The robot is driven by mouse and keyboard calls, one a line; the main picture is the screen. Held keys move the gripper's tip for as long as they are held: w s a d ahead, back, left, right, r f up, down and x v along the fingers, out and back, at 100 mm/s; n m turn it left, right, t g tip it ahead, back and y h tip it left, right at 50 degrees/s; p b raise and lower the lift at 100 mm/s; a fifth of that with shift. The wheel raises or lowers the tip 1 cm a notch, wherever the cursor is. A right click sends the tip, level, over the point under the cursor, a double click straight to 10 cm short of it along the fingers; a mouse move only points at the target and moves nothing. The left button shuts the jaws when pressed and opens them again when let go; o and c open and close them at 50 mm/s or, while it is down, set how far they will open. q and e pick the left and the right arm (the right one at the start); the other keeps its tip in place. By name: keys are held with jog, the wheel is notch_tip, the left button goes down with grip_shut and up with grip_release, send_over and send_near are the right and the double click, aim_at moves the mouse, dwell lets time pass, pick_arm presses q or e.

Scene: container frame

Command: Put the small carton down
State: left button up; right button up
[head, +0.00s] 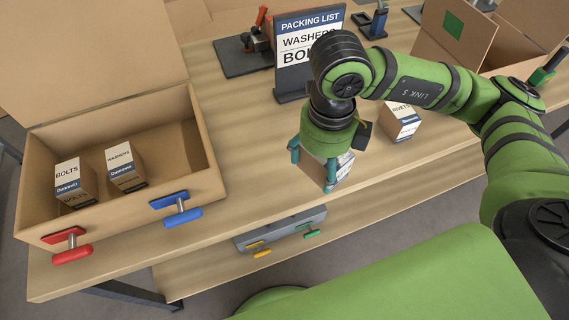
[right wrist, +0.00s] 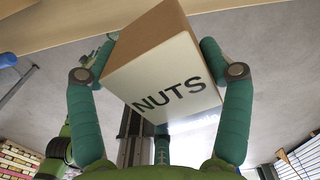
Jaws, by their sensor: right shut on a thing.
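My right gripper (head: 312,169) is shut on the small nuts carton (head: 344,168), near the front edge of the table. In the right wrist view the carton (right wrist: 165,75) is tilted between the two teal fingers, its white face reading NUTS. In the head view the gripper hides much of it, and I cannot tell whether it touches anything below. My left gripper is not in view.
An open cardboard box (head: 40,222) at left holds a bolts carton (head: 70,182) and a washers carton (head: 124,166). A rivets carton (head: 402,122) stands right of my gripper. A packing list sign (head: 295,82) stands behind. Bare tabletop (head: 238,140) lies between box and gripper.

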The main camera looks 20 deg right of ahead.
jog(key=m, duration=0.4)
jog(key=shift+s, duration=0.3)
jog(key=shift+w+a+f, duration=0.15)
jog(key=shift+w+a, duration=0.05)
jog(key=shift+w, duration=0.05)
jog(key=w+a+f+p, duration=0.1)
jog(key=w+f, duration=0.1)
jog(key=w, duration=0.1)
jog(key=w+a+f+p, duration=0.1)
jog(key=w+f, duration=0.1)
jog(key=w, duration=0.1)
jog(key=w+a+f+p, duration=0.1)
jog(key=w+f, duration=0.1)
jog(key=w, duration=0.2)
jog(key=shift+a+f, duration=0.15)
jog(key=shift+a, duration=0.25)
jog(key=shift+w+f+p, duration=0.1)
jog(key=shift+f+p, duration=0.05)
jog(key=shift+p, duration=0.15)
notch_tip(320, 180, down, 3)
jog(key=shift+p, duration=0.75)
jog(key=shift+f, duration=0.65)
jog(key=o, duration=1.4)
